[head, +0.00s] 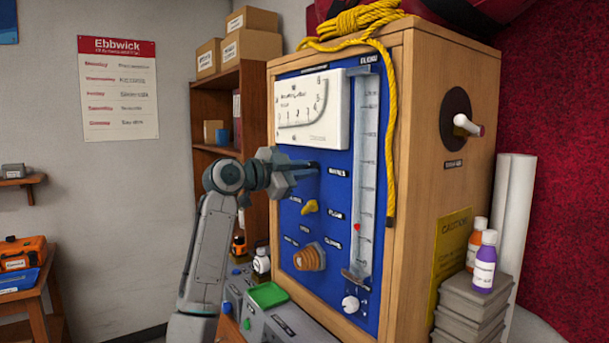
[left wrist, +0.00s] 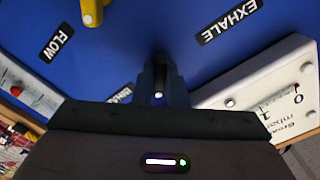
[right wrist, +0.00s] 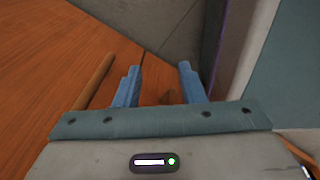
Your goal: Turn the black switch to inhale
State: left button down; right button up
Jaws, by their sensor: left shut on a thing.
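The black switch (left wrist: 161,61) is on the blue panel (head: 365,317) of the wooden test bench, just below the white gauge (head: 312,108). My left gripper (head: 311,168) is shut on it; the fingers (left wrist: 160,82) cover most of it, with a small white mark showing between them. In the left wrist view, an EXHALE label (left wrist: 229,20) is up and right of the switch. Another label (left wrist: 118,97), mostly hidden by my gripper, is down and left. Which way the switch points is hard to tell. My right gripper (right wrist: 159,84) is open and empty, outside the head view.
A yellow knob (head: 310,207) sits below the switch, with a FLOW label (left wrist: 57,43) near it. Lower are a ribbed orange-brown knob (head: 310,258) and a white knob (head: 350,304). A tall clear tube (head: 364,180) stands right of the switch. Wooden shelves (head: 215,110) stand behind my left arm.

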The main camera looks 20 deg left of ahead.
pick_arm(q)
jog(key=shift+f+m, duration=0.1)
jog(key=shift+m, duration=0.2)
pick_arm(e)
jog(key=shift+s+a+f, duration=0.1)
jog(key=shift+a+f, duration=0.05)
jog(key=shift+a, duration=0.05)
pick_arm(q)
jog(key=c, duration=1.5)
grip_release()
jog(key=shift+o, duration=0.2)
jog(key=shift+s+a, duration=0.1)
